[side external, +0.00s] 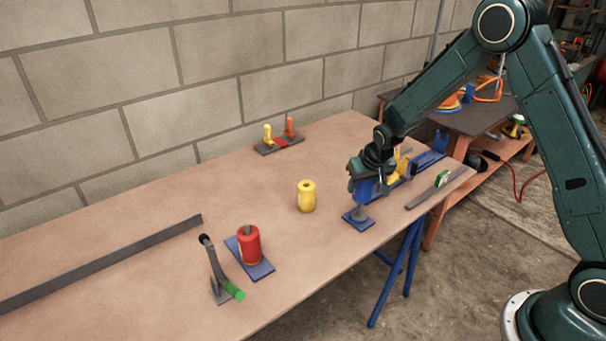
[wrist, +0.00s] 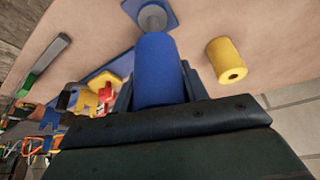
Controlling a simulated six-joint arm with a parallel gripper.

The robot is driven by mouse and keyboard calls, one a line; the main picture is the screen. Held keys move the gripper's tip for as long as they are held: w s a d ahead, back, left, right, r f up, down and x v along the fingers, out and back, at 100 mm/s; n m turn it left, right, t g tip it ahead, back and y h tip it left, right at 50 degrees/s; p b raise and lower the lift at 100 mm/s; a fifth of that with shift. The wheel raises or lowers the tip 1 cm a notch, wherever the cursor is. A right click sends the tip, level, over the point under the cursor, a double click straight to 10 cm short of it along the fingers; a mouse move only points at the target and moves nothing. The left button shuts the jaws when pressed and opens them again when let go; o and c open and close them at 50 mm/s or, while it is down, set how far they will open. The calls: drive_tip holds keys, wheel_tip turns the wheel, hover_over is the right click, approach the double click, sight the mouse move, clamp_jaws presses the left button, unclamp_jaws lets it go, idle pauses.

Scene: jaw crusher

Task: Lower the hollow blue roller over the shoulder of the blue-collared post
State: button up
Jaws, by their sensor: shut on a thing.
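My gripper (side external: 364,176) is shut on the blue roller (side external: 366,190), with a dark finger on either side of it in the wrist view (wrist: 158,88). The roller (wrist: 158,62) is held upright. Directly below it is a grey post (side external: 361,210) on a blue base plate (side external: 351,218). In the wrist view the grey post (wrist: 153,18) shows just past the roller's far end. Its upper part is hidden by the roller, so I cannot tell whether the roller is around the post or only above it. No blue collar can be made out.
A yellow roller (side external: 307,197) stands alone to the left. A red roller (side external: 249,247) sits around a post on a blue plate (side external: 262,270). A green-handled lever (side external: 219,280) is near the front. Yellow parts, a blue rail (side external: 431,159) and a grey bar (side external: 424,197) lie to the right.

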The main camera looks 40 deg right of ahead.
sight(360, 200)
drive_tip(key=shift+f, duration=3)
idle(0.4)
drive_tip(key=o, duration=1.3)
drive_tip(key=shift+c, duration=0.2)
drive_tip(key=shift+f, duration=0.1)
drive_tip(key=shift+v, duration=7)
